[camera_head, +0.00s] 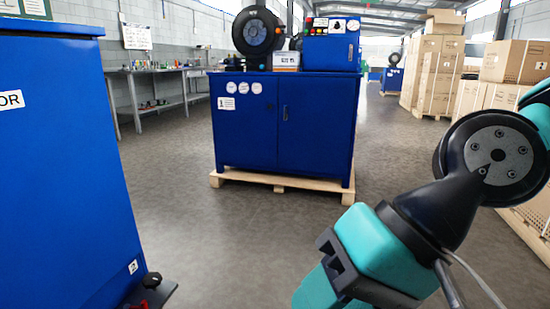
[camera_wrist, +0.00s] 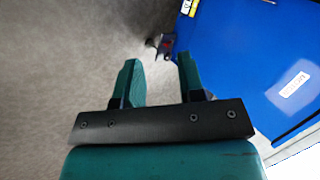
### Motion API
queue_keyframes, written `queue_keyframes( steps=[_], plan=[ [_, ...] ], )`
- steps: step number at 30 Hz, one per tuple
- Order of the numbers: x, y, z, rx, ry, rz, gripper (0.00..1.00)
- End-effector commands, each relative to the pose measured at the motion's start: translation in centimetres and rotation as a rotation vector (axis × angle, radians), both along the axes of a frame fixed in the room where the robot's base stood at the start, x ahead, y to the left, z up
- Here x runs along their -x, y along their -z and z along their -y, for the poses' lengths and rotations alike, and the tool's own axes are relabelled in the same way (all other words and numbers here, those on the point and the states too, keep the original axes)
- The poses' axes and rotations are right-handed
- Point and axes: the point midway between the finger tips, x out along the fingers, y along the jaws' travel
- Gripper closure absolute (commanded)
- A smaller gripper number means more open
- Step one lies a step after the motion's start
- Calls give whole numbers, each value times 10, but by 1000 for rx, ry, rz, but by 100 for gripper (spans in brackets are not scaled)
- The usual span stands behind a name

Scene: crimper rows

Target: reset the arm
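My arm, teal and black, reaches into the right side of the head view, bent at a black joint. My gripper shows in the wrist view (camera_wrist: 160,75), with its two teal fingers apart and nothing between them. In the head view the fingers are not clearly seen; only the teal wrist part and a dark bracket show low at right. The gripper hangs over grey floor, with a blue cabinet (camera_wrist: 255,60) to its right in the wrist view.
A blue crimper machine cabinet (camera_head: 283,120) stands on a wooden pallet (camera_head: 275,182) ahead. Cardboard boxes (camera_head: 433,75) are stacked at right. Grey floor (camera_head: 230,240) between is clear.

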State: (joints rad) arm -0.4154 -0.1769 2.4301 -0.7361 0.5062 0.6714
Motion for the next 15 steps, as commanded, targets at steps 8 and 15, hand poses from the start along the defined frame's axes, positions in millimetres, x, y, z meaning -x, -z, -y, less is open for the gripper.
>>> queue_keyframes(
  steps=[8, 15],
  plan=[
    [5, 0, 106, 300, -318, 245, 64],
    [4, -86, 101, 289, -321, 245, 64]
  ],
)
